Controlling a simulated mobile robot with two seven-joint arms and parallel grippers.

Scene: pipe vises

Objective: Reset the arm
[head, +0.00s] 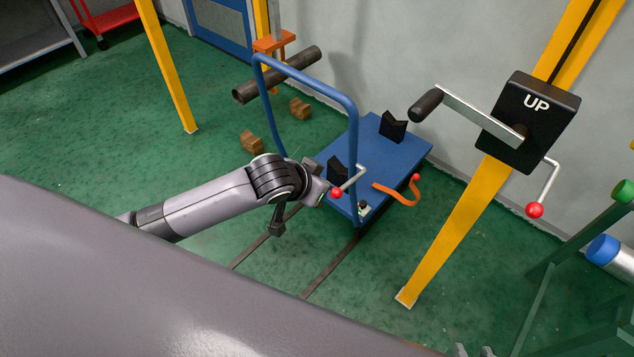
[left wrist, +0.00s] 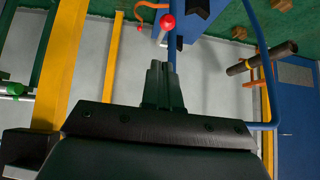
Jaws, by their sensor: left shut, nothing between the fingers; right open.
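My left arm comes in from the left in the head view, its wrist bent over the floor beside the blue cart (head: 362,150). Its fingers are hard to make out there. In the left wrist view my left gripper (left wrist: 164,68) is shut and empty, its fingertips pointing toward a red knob (left wrist: 167,22), with a visible gap. The knob belongs to the cart's crank lever (head: 352,178), and it also shows in the head view (head: 337,193). My right gripper (head: 474,351) barely shows at the bottom edge of the head view, open.
A yellow post (head: 455,230) carries a black UP box (head: 527,118) with a crank handle. A dark pipe (head: 277,74) is on an orange stand behind the cart's blue handle.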

